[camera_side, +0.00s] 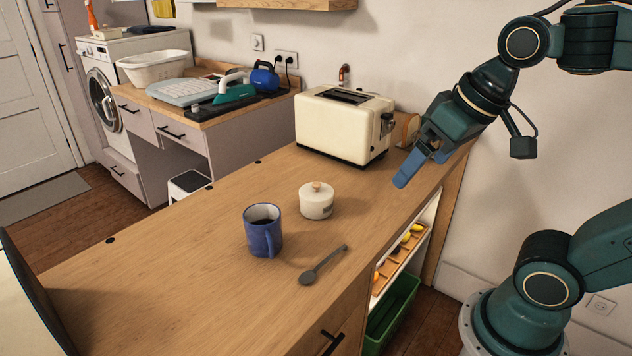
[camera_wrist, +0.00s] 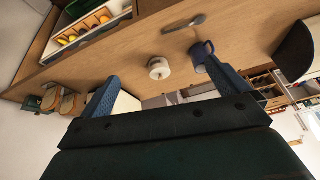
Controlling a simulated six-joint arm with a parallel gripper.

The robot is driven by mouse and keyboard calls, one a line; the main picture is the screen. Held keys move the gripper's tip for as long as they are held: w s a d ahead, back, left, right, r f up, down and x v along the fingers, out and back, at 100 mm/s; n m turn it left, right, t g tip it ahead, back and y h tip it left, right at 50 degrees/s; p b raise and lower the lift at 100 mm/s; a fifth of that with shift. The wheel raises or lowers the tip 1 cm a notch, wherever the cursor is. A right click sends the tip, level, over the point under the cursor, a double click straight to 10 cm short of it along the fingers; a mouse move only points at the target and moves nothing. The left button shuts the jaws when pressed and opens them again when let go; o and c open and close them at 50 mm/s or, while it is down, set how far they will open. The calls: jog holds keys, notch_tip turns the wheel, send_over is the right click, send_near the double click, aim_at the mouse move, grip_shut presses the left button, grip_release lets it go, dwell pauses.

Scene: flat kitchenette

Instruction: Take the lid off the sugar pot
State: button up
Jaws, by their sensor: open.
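The sugar pot (camera_side: 316,206) is a small cream pot standing upright on the wooden counter. Its cream lid (camera_side: 317,189) with a wooden knob (camera_side: 317,185) sits on top. The pot also shows in the wrist view (camera_wrist: 158,72), near the middle. My gripper (camera_side: 404,176) has blue fingers and is above the counter's right part, to the right of the pot and apart from it. In the wrist view my gripper (camera_wrist: 165,95) shows its two fingers spread wide with nothing held between them.
A blue mug (camera_side: 262,233) with dark contents stands left of the pot. A grey spoon (camera_side: 323,266) lies in front. A cream toaster (camera_side: 344,126) stands behind, near my gripper. Open shelving (camera_side: 400,262) is below the counter's edge.

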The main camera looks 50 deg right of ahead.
jog(key=w+d+f+m+g, duration=0.1)
jog(key=w+d+m, duration=0.1)
jog(key=w+m, duration=0.3)
jog(key=w+d+f+m+g, duration=0.2)
jog(key=w+m, duration=0.3)
jog(key=w, duration=0.7)
jog(key=w+d+f+m+g, duration=0.1)
jog(key=w+d+m+g, duration=0.1)
jog(key=w+m, duration=0.3)
jog(key=w, duration=0.4)
jog(key=shift+w+d+f+m, duration=0.2)
jog(key=shift+w+d+m, duration=0.1)
jog(key=shift+d, duration=0.05)
send_over(316, 183)
jog(key=shift+d+f, duration=0.15)
jog(key=shift+f, duration=4.15)
jog(key=shift+f, duration=2.6)
